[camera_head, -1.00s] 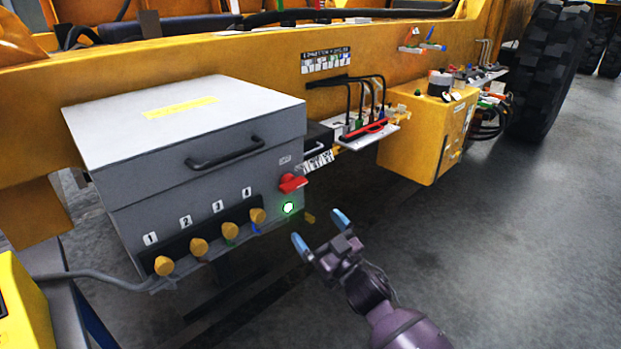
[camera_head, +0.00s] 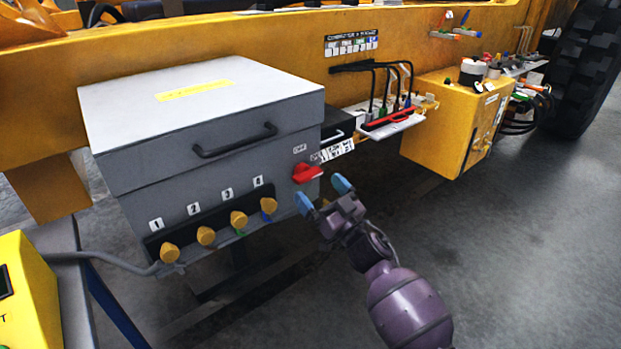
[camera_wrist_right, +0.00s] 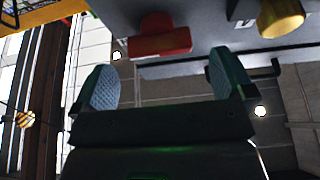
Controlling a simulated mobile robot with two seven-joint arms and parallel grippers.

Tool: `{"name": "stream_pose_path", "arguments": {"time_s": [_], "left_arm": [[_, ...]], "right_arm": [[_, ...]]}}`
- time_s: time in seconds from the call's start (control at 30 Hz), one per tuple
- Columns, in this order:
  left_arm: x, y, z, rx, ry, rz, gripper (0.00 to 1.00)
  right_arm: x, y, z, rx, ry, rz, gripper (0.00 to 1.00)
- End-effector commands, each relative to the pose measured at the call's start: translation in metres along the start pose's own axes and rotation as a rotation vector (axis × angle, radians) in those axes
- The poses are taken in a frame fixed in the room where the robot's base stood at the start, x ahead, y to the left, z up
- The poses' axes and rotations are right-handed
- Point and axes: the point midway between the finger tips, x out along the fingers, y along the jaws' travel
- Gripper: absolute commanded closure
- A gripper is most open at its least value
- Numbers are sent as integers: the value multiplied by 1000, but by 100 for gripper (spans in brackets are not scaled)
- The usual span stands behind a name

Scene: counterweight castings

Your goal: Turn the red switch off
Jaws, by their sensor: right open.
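The red switch (camera_head: 306,173) is on the front of the grey box (camera_head: 215,170), near its right edge. It also shows in the wrist view (camera_wrist_right: 160,42), ahead of the fingers and roughly between them. My right gripper (camera_head: 323,194) is open, its blue-padded fingertips just below and right of the switch. The wrist view shows the open gripper (camera_wrist_right: 165,78) with nothing between its fingers and a gap to the switch. The green lamp below the switch is hidden, apparently behind a finger. My left gripper is not in view.
Several yellow knobs (camera_head: 238,219) line the box's lower front, left of the switch. A black handle (camera_head: 235,143) juts from the lid. A shelf with a red bar (camera_head: 390,120) and a yellow box (camera_head: 450,125) stand to the right. Open floor lies in front.

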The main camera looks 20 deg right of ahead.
Motion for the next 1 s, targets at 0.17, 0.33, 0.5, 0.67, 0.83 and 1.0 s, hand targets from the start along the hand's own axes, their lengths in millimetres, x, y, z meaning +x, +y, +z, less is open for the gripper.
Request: {"name": "stream_pose_path", "arguments": {"time_s": [0.17,0.33,0.5,0.67,0.83,1.0], "left_arm": [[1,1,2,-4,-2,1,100],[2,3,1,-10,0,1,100],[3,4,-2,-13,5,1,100],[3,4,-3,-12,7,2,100],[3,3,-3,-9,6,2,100],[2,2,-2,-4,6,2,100]], "right_arm": [[25,0,1,0,0,0,0],[38,0,1,-2,-1,1,0],[42,0,0,-1,-1,1,0],[42,0,0,-1,-1,1,0],[42,0,0,-1,-1,1,20],[41,0,0,-1,-1,1,46]]}}
